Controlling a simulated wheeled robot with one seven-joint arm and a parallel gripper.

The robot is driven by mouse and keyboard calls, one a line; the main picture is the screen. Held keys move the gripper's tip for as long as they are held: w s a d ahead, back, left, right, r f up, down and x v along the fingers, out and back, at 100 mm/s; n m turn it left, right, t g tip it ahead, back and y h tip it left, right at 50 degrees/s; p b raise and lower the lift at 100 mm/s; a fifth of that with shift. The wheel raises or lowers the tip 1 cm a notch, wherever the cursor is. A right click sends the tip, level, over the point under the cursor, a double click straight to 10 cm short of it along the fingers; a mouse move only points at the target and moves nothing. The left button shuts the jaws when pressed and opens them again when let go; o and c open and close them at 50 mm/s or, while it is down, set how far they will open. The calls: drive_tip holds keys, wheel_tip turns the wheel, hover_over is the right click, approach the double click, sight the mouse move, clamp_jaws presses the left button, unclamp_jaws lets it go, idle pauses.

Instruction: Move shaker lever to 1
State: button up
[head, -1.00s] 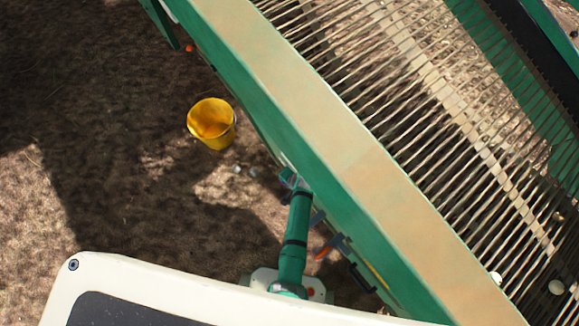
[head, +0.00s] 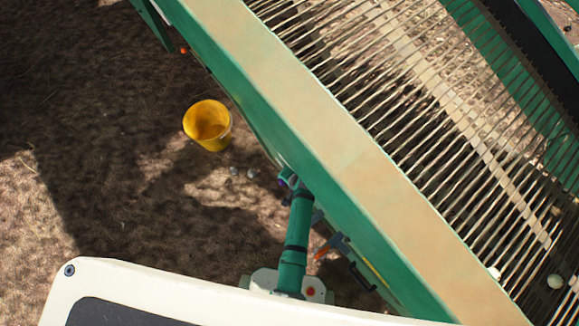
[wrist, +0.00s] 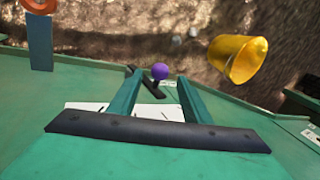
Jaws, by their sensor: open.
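In the wrist view, a lever with a black shaft and a round purple knob (wrist: 159,71) stands in front of a white plate with dark marks (wrist: 150,112). My gripper (wrist: 157,78) is open, with one green finger on each side of the lever. The knob shows between the fingertips; whether either finger touches the lever I cannot tell. The marks on the plate are too small to read, and my gripper hides part of it. In the head view, my gripper (head: 289,180) is at the side of the green machine (head: 350,205).
A yellow bucket (head: 208,125) stands on the soil left of the machine and also shows in the wrist view (wrist: 238,59). White onions (head: 555,281) lie on the machine's bar conveyor (head: 440,130).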

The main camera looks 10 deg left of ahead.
drive_tip(key=v, duration=0.7)
drive_tip(key=shift+s, duration=0.2)
drive_tip(key=shift+w+a, duration=0.1)
drive_tip(key=shift+a, duration=0.05)
